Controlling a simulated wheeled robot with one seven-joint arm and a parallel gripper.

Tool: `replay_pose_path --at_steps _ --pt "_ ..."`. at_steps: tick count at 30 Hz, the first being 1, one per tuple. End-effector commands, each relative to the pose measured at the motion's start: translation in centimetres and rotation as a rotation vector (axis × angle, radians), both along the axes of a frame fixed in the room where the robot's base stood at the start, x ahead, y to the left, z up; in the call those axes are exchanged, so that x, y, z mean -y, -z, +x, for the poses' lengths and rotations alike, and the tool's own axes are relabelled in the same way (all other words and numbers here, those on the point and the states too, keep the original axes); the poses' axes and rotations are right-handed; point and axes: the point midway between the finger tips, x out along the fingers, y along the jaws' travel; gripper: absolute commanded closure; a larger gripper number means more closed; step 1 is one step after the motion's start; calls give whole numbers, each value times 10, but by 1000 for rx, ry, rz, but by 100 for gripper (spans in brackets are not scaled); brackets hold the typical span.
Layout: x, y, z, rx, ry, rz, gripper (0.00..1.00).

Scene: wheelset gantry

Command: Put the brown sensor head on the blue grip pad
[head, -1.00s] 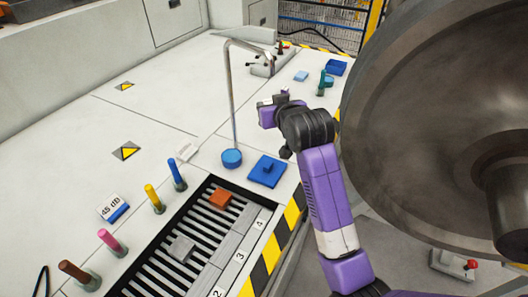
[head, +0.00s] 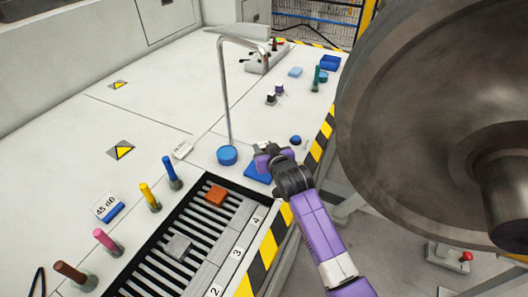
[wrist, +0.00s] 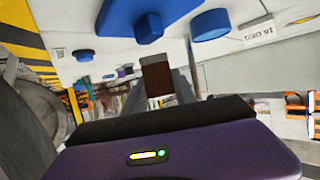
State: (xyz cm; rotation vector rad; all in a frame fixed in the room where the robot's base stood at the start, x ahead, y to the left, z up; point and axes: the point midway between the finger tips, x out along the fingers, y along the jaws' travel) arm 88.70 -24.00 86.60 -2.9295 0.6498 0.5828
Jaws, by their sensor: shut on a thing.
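My gripper (head: 266,152) is over the blue square pad (head: 257,174) on the white bench and hides much of it. In the wrist view my gripper (wrist: 157,95) is shut on the brown sensor head (wrist: 156,76), a small dark brown block between the fingers. The head view does not show the sensor head clearly. The blue square pad also shows at the top of the wrist view (wrist: 122,14), with a small blue raised piece on it. The sensor head appears apart from the pad; the exact gap cannot be told.
A round blue disc (head: 227,155) lies left of the pad, beside a bent metal post (head: 224,90). A blue knob (head: 295,140) is to the right. A slotted rack (head: 190,235) holds an orange block (head: 215,195). The large grey wheel (head: 430,120) bounds the right side.

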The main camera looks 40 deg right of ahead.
Motion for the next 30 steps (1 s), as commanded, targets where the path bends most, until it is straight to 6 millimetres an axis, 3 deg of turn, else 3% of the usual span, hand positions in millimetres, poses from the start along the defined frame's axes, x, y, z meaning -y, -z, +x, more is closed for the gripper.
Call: replay_pose_path --at_steps 4,17,18,20,30 --pt "0 16 0 0 0 0 100" --pt "0 22 0 1 0 0 100" --pt "0 21 0 1 0 0 60" --pt "0 21 0 0 0 0 48" --pt "0 20 0 1 0 0 46"
